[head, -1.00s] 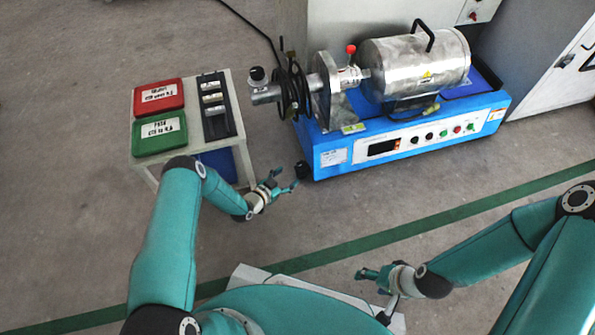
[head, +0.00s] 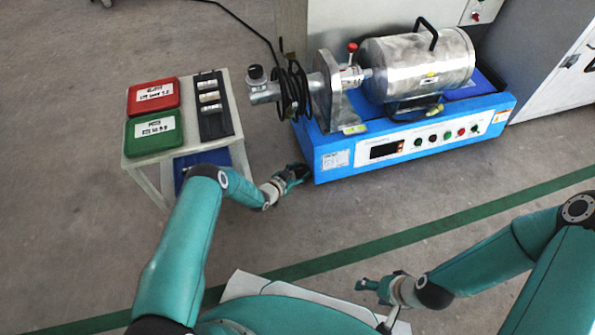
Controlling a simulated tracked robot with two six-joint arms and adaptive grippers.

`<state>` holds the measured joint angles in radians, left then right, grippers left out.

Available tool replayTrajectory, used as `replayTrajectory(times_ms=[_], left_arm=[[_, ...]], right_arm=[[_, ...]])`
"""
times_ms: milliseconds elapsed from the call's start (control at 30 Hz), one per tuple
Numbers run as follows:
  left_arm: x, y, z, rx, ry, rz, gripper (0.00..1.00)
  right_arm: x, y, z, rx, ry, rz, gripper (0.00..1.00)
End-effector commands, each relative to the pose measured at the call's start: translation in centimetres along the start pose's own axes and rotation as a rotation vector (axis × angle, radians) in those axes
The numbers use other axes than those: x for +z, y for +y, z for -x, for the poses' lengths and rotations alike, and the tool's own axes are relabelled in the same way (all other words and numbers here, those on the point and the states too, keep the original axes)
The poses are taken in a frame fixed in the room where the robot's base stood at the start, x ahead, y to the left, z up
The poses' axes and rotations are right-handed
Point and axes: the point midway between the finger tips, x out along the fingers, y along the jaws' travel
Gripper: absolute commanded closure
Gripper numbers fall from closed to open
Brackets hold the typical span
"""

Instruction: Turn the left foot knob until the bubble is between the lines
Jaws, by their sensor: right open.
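The left foot knob (head: 302,169) is a small dark knob at the lower left corner of the blue machine (head: 330,172) in the head view. My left gripper (head: 297,172) is at this knob, its fingers close against or around it. The fingers and the dark knob blend together, so I cannot tell whether they are closed on it. A small yellow-green strip (head: 354,129) sits on the machine's top near the front left; I cannot make out a bubble or lines on it. My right gripper (head: 368,285) is open and empty, low over the floor, away from the machine.
A small table (head: 150,172) at the left bears a red box (head: 153,96), a green box (head: 153,131) and a black holder (head: 212,104). The floor between my arms is clear, with a green line (head: 330,262).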

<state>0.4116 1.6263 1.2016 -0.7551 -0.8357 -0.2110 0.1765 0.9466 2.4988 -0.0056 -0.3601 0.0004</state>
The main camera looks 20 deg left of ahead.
Motion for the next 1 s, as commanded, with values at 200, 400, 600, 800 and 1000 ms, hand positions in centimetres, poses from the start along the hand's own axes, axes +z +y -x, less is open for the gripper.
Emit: replayTrajectory(times_ms=[200,400,600,800,1000], left_arm=[[0.01,-0.03,0.03,0.000,0.000,0.000,0.92],[-0.07,-0.13,0.00,0.028,0.007,-0.011,0.92],[-0.07,-0.22,-0.02,0.100,0.013,-0.042,0.92],[-0.02,-0.19,0.02,0.121,0.011,-0.052,0.92],[0.00,-0.18,0.04,0.121,0.011,-0.051,0.54]], right_arm=[[0.00,0.00,0.00,0.000,0.000,0.000,0.33],[0.00,0.00,0.00,0.000,0.000,0.000,0.33],[0.00,0.00,0.00,0.000,0.000,0.000,0.33],[0.00,0.00,0.00,0.000,0.000,0.000,0.33],[0.00,0.00,0.00,0.000,0.000,0.000,0.33]])
